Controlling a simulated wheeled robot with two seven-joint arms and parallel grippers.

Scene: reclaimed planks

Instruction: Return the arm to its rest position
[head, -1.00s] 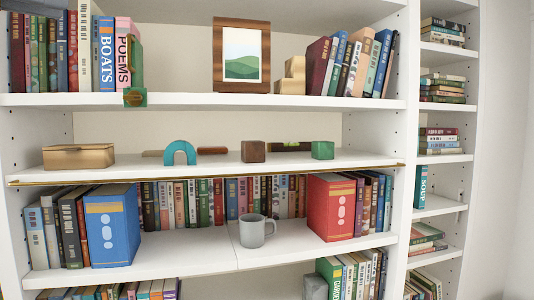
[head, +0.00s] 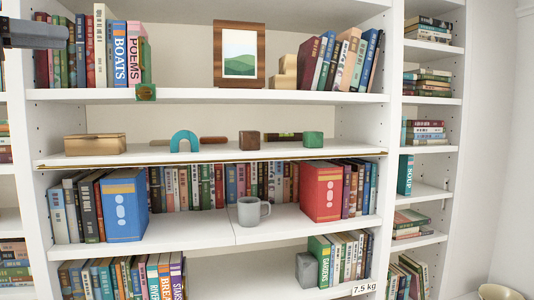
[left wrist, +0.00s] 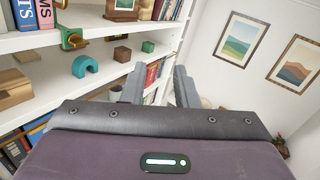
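My left gripper (head: 62,37) shows at the upper left edge of the head view, in front of the books on the upper shelf. In the left wrist view my left gripper (left wrist: 160,78) has its two grey fingers spread, with nothing held between them. The fingers point toward the bookcase and the wall beyond, apart from any object. My right gripper is in neither view.
A white bookcase (head: 240,97) fills the view. A green clamp (head: 146,91) sits on the upper shelf edge.

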